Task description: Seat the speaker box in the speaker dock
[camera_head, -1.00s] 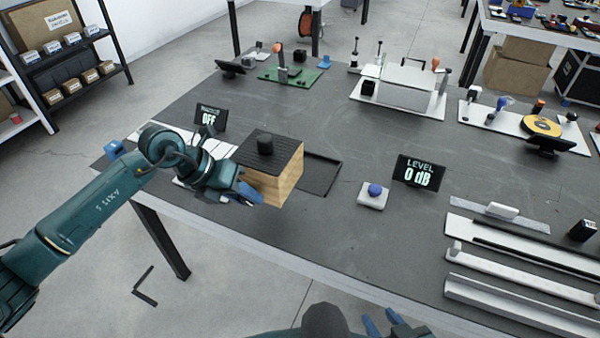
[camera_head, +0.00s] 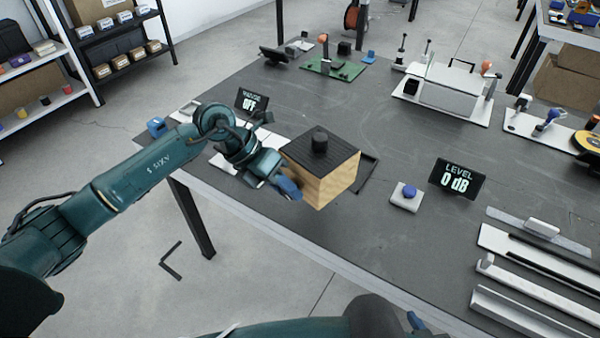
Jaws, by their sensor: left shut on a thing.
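The speaker box (camera_head: 335,189) is a light wooden cube with a dark ribbed top and a black knob. It is upright over the speaker dock (camera_head: 370,172), a flat dark frame on the table. The box hides most of the dock; only its right edge shows. I cannot tell whether the box touches the dock or hangs just above it. My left gripper (camera_head: 287,189), with blue fingers, is shut on the box at its left side; the fingertips are partly hidden. Only a blue piece of my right gripper (camera_head: 416,321) shows at the bottom edge, behind my arm.
An "OFF" sign (camera_head: 252,101) stands behind my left gripper. A blue button on a white base (camera_head: 406,197) and a "LEVEL 0 dB" sign (camera_head: 457,179) stand right of the dock. White rails (camera_head: 530,302) lie at the right front. The table middle is clear.

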